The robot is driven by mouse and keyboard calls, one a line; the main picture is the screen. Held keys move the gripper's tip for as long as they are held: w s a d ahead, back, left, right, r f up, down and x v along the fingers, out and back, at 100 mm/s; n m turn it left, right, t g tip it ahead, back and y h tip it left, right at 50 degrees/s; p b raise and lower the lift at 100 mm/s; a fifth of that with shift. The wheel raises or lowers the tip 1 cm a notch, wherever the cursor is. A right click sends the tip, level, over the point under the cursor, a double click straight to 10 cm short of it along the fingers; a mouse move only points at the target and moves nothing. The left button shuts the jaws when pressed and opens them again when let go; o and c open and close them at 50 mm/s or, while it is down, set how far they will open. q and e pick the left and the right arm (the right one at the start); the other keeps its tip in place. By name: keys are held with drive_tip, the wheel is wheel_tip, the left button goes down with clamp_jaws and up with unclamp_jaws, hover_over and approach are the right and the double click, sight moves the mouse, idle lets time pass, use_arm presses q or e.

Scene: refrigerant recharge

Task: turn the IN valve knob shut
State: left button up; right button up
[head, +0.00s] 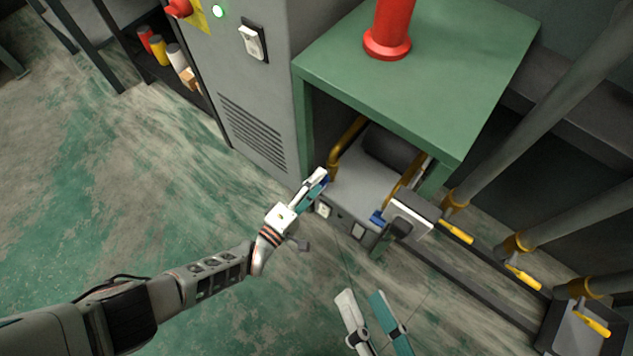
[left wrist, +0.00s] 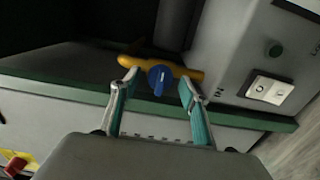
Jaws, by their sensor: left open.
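The IN valve knob is a blue knob (left wrist: 159,79) on a yellow pipe fitting (left wrist: 186,71) in the left wrist view. My left gripper (left wrist: 158,86) is open, with one finger on each side of the knob; I cannot tell whether they touch it. In the head view my left gripper (head: 319,181) is at the front left of the grey recharge unit (head: 365,188) and mostly hides this knob. My right gripper (head: 364,308) is open and empty at the bottom of the head view.
A second blue knob (head: 377,217) is on the unit's right side. A green table (head: 440,60) stands over the unit, with a red cylinder (head: 388,40) on top. A grey cabinet (head: 245,90) is at left. Pipes with yellow handles (head: 456,231) stand at right. The floor at left is clear.

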use_arm(q)
drive_tip(key=c, duration=1.1)
drive_tip(key=shift+n, duration=2.1)
drive_tip(key=o, duration=1.1)
drive_tip(key=shift+s+a, duration=0.1)
drive_tip(key=v, duration=1.1)
drive_tip(key=shift+s+a, duration=0.2)
drive_tip(key=shift+s, duration=0.15)
